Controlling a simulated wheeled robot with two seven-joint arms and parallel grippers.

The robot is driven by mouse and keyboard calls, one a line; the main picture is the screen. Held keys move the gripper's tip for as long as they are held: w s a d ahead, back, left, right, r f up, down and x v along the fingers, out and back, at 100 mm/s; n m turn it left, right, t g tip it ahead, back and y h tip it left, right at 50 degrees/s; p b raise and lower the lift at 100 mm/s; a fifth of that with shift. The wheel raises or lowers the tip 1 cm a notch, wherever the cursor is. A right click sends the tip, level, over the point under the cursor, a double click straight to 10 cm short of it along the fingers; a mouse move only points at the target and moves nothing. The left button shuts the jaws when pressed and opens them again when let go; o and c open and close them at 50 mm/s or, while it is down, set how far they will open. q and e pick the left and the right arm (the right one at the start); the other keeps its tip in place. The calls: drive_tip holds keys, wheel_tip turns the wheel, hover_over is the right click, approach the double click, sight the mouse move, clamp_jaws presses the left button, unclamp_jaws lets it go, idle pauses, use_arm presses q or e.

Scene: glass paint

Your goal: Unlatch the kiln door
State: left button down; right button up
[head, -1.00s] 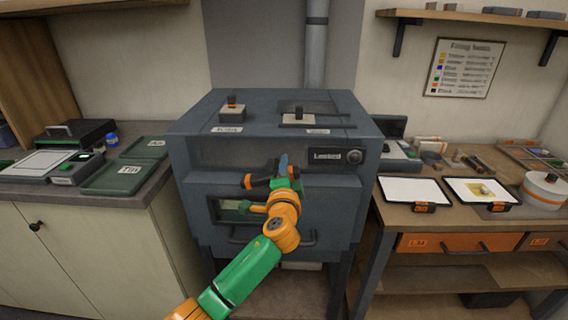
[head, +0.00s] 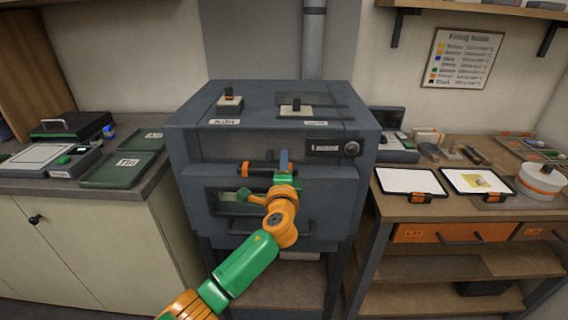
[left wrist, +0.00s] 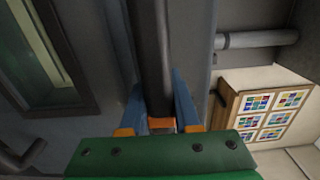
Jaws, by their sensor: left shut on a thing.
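The kiln (head: 190,150) is a dark grey box in the middle of the head view. Its door has a small window (head: 228,203) and a lower bar handle (head: 268,232). A black latch handle with orange bands (head: 259,168) lies roughly level across the upper door. My left gripper (head: 284,165) is shut on this handle near its right part. In the left wrist view, the dark handle bar (left wrist: 154,60) runs between the two blue fingers (left wrist: 160,105). My arm covers part of the door. A label (head: 324,149) is too small to read. My right gripper is out of view.
A counter with green trays (head: 117,171) stands left. A wooden bench with white-sheeted boards (head: 409,181) stands close on the right.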

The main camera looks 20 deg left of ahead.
use_arm(q)
drive_tip(key=c, duration=0.6)
unclamp_jaws()
drive_tip(key=shift+c, duration=0.2)
